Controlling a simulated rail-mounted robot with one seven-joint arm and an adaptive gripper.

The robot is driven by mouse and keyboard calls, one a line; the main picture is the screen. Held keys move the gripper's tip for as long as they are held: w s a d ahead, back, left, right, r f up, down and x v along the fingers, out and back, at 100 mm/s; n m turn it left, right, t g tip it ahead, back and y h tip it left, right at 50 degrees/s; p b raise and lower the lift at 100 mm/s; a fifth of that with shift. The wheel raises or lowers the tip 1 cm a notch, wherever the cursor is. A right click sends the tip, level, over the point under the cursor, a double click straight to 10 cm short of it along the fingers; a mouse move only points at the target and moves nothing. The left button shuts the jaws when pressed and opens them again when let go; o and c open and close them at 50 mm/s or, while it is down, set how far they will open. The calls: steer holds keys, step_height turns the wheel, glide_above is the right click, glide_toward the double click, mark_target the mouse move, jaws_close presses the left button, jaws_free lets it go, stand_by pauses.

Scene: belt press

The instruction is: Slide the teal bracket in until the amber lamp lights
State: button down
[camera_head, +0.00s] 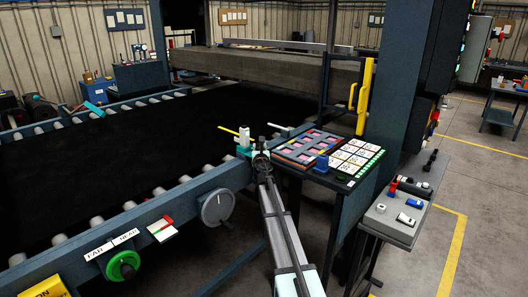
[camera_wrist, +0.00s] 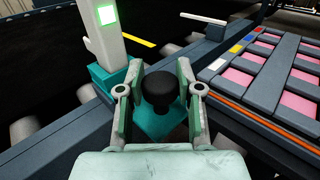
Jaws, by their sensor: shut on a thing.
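The teal bracket (camera_wrist: 112,82) sits on the near dark blue rail in the wrist view, with a white post (camera_wrist: 104,50) rising from it. A small square on the post (camera_wrist: 107,15) glows pale green. My gripper (camera_wrist: 158,78) is shut around a black knob (camera_wrist: 157,92) above the bracket's teal base. In the head view the bracket (camera_head: 243,151) is partly hidden by my gripper (camera_head: 261,156). I see no lamp clearly lit amber. The contact under the bracket is hidden.
A tray with pink cells (camera_head: 312,146) and a lit button panel (camera_head: 355,158) stand just right of my gripper. A grey handwheel (camera_head: 217,207) and green knob (camera_head: 123,265) project from the rail's front. Another teal piece (camera_head: 96,110) sits on the far rail.

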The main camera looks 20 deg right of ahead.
steer(key=w, duration=0.1)
steer(key=w+a, duration=0.1)
steer(key=w, duration=0.1)
steer(key=shift+w+a, duration=0.3)
steer(key=shift+w, duration=0.05)
steer(key=c, duration=0.7)
jaws_free()
steer(key=shift+s, duration=0.1)
steer(key=v, duration=1.2)
